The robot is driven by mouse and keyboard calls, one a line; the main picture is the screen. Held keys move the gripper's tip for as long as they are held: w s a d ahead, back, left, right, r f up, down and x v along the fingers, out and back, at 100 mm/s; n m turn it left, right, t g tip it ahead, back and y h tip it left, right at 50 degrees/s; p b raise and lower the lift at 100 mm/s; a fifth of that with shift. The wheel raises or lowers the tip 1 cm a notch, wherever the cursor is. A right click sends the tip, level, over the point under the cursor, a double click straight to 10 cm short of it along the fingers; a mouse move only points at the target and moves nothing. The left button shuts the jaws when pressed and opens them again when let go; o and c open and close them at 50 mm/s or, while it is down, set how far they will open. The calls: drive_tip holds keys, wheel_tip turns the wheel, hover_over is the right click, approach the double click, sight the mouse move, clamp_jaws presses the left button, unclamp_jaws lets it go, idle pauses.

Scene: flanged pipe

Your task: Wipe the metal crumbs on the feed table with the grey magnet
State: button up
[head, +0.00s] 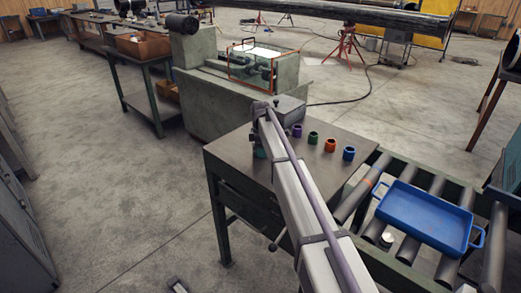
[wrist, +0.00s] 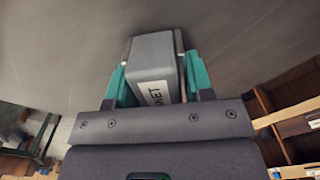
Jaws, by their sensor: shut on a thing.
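My gripper (wrist: 156,70) is shut on the grey magnet (wrist: 152,47), a block with a white label whose letters are partly readable in the wrist view. The teal fingers sit on either side of it. The feed table (head: 230,152) is a dark-topped table in the middle of the head view. Its plain grey top (wrist: 60,50) also fills the upper wrist view, beyond the magnet. I cannot tell whether the magnet touches the top. In the head view my arm hides the magnet and part of the table. I can make out no metal crumbs in either view.
A purple ring (head: 297,131), a green ring (head: 313,138), an orange ring (head: 330,145) and a blue ring (head: 349,153) stand along the table's right side. A blue tray (head: 393,212) sits on the rollers at right. A machine (head: 205,110) stands behind the table.

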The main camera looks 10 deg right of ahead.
drive_tip(key=shift+s+d+f, duration=0.1)
drive_tip(key=shift+s+d, duration=1.7)
drive_tip(key=shift+s, duration=0.2)
drive_tip(key=shift+s+d, duration=1.75)
drive_tip(key=shift+s, duration=0.25)
wheel_tip(320, 180, up, 6)
drive_tip(key=p, duration=0.5)
drive_tip(key=shift+w+p, duration=0.1)
drive_tip(key=shift+p, duration=0.25)
wheel_tip(320, 180, up, 3)
drive_tip(key=p, duration=0.3)
drive_tip(key=shift+f, duration=0.1)
